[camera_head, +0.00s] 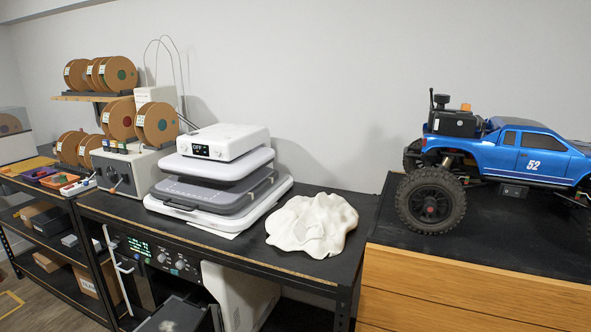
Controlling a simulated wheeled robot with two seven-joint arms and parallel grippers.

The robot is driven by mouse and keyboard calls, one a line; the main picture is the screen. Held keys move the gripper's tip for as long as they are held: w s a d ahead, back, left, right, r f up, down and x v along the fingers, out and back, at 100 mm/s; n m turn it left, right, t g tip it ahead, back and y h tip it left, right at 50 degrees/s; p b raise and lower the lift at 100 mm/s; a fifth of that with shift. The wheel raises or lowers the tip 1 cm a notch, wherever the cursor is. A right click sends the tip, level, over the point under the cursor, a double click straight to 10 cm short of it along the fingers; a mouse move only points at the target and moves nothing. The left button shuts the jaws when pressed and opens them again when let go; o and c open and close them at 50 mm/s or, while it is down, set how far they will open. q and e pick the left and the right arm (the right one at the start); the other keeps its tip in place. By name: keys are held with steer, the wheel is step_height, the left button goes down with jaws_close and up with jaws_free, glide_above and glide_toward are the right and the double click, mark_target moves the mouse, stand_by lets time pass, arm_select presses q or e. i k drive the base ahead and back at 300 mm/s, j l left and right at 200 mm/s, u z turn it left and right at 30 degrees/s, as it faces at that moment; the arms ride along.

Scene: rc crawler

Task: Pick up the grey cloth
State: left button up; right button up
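A crumpled cloth (311,224) lies on the black bench top (357,205) in the middle of the head view. It looks off-white to pale grey, with soft folds and a spread-out edge. It sits to the right of a white and grey stacked machine and left of the wooden drawer cabinet. Nothing covers it. Neither of my grippers shows in the head view, so nothing of mine is seen touching the cloth.
The stacked machine (221,172) stands close left of the cloth. A blue RC crawler (520,155) stands on the higher cabinet (470,287) at right. Spools (157,124) and a grey box (125,172) stand at left. A bare bench strip lies right of the cloth.

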mark_target(71, 241)
steer(key=u, duration=1.4)
